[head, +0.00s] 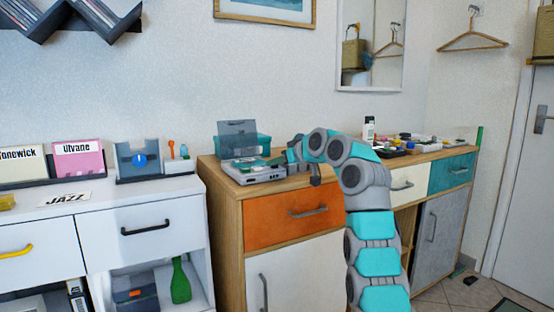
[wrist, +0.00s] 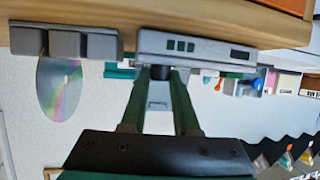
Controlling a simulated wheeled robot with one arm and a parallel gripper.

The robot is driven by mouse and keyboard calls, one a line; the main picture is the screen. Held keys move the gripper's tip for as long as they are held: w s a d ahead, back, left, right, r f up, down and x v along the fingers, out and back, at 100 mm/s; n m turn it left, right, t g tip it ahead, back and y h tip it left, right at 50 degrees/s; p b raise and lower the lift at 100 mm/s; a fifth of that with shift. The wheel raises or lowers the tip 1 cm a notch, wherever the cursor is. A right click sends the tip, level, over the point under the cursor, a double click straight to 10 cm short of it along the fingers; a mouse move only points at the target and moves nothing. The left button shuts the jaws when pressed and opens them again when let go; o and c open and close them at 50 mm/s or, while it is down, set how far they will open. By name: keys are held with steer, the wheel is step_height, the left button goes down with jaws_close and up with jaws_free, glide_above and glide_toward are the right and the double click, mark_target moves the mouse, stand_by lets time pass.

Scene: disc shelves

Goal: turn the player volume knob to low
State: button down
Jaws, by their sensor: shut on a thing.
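The player (head: 262,176) is a light grey box with its clear lid raised, on the left end of the wooden cabinet. In the wrist view the picture is turned over, and the player's front (wrist: 210,58) shows green display marks and a dark slot. My gripper (wrist: 162,76) reaches the player's front with its two green fingers close together around a small dark round volume knob (wrist: 159,71). The fingers mostly hide the knob, and its pointer or setting cannot be read. In the head view my gripper (head: 282,160) is at the player, partly hidden by my arm.
The wooden cabinet (head: 228,200) carries several small items farther right. A grey block (wrist: 85,42) stands beside the player. A shiny disc (wrist: 60,88) shows in the wrist view. A white dresser (head: 150,215) with record bins stands left, across a narrow gap.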

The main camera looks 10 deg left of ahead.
steer(key=shift+f, duration=0.1)
stand_by(0.3)
steer(key=c, duration=0.7)
jaws_free()
steer(key=shift+o, duration=0.2)
steer(key=b+v, duration=0.1)
steer(key=v, duration=0.6)
steer(key=shift+s+d, duration=0.25)
